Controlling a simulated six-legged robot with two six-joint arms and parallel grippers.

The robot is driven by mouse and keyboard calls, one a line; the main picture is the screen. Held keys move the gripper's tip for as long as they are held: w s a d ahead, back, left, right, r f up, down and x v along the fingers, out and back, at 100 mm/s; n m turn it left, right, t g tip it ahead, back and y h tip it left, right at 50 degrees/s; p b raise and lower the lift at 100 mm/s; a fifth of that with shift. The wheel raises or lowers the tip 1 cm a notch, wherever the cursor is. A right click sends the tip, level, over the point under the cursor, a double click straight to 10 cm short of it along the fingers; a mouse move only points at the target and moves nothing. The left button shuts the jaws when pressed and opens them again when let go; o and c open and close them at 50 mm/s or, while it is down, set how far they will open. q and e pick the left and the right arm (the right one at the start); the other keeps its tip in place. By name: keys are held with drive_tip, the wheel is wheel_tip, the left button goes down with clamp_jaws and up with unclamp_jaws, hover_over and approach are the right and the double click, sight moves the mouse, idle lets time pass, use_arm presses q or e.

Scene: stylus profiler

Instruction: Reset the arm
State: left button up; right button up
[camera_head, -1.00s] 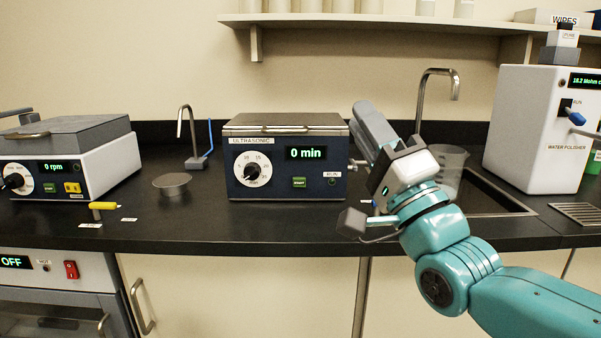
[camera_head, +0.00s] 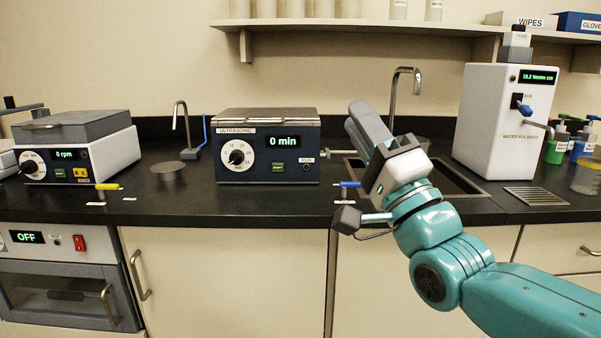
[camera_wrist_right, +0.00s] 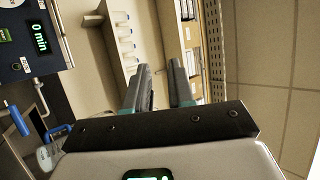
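My right arm reaches in from the lower right in the head view. My right gripper (camera_head: 369,124) points up and away in front of the sink, with nothing held. In the right wrist view its two grey fingers (camera_wrist_right: 160,90) stand apart with an empty gap, aimed toward the wall shelf. My left gripper is in neither view.
The black counter (camera_head: 240,205) carries a spinner reading 0 rpm (camera_head: 75,150), an ultrasonic bath (camera_head: 265,150), a sink with tap (camera_head: 393,95) and a water polisher (camera_head: 505,115). Coloured bottles (camera_head: 556,147) stand at right. A shelf (camera_head: 365,25) hangs above.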

drive_tip(key=w+d+f+m+g+h+p, duration=0.25)
drive_tip(key=w+f+h+p, duration=0.25)
drive_tip(key=w+f+p, duration=0.4)
drive_tip(key=s+d+f+m+g+h+p, duration=0.15)
drive_tip(key=f+g+p, duration=0.35)
drive_tip(key=f, duration=0.6)
drive_tip(key=s+d+f+g+h+p, duration=0.1)
drive_tip(key=d+f+g+h+p, duration=0.1)
drive_tip(key=f+p, duration=0.7)
drive_tip(key=s+f+n+g+p, duration=0.2)
drive_tip(key=s+f+g, duration=0.3)
drive_tip(key=s+f, duration=0.65)
drive_tip(key=s+a+f+n+g, duration=0.1)
drive_tip(key=s+f+n+g, duration=0.2)
drive_tip(key=s, duration=0.7)
drive_tip(key=s+a+f+n+g, duration=0.1)
drive_tip(key=s+f+n+g, duration=0.3)
drive_tip(key=s, duration=0.6)
drive_tip(key=shift+s+a+f+n+p, duration=0.2)
drive_tip(key=shift+s+f+n+p, duration=0.15)
drive_tip(key=shift+n, duration=0.35)
drive_tip(key=shift+g, duration=0.25)
